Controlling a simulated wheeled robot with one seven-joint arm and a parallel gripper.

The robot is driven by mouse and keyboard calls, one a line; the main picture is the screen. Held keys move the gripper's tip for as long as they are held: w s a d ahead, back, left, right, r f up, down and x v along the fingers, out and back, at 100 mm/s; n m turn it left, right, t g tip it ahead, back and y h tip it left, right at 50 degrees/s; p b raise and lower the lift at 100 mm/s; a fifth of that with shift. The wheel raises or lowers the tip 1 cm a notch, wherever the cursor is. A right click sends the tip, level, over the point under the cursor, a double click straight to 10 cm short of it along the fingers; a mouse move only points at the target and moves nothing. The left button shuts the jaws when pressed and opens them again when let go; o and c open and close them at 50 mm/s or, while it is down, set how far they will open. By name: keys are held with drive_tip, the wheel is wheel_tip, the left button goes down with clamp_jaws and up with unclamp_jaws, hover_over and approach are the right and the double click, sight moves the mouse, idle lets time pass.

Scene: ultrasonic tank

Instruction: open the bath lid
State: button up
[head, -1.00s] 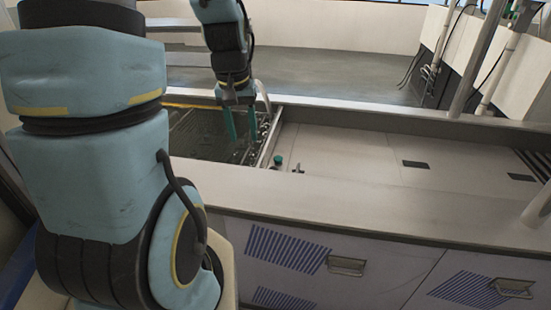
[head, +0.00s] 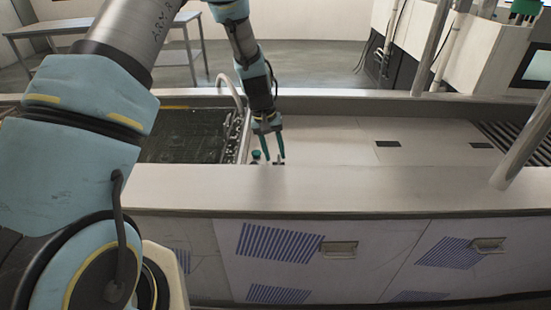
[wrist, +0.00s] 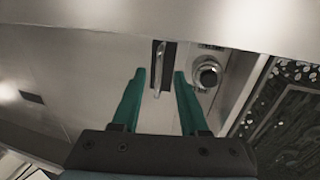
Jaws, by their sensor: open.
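My gripper (head: 274,157) is open, with two teal fingers pointing down over the pale deck. In the wrist view, the gripper (wrist: 159,73) has its fingertips either side of a small bar handle (wrist: 158,62) in a dark slot. The handle appears between and just beyond the tips. Contact cannot be told.
A raised ledge (head: 350,188) runs along the front, above cabinet doors with handles (head: 339,248). A curved pipe (head: 233,82) rises behind the gripper. A slanted post (head: 525,145) stands at the right. The deck right of the gripper is mostly clear.

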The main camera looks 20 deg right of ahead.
drive_tip(key=shift+s+d+f+p, duration=0.1)
drive_tip(key=shift+d+f+p, duration=0.1)
drive_tip(key=shift+f, duration=0.8)
drive_tip(key=shift+s+d+f+p, duration=0.1)
drive_tip(key=shift+d+f+p, duration=0.1)
drive_tip(key=shift+f, duration=0.75)
drive_tip(key=shift+c, duration=0.2)
clamp_jaws()
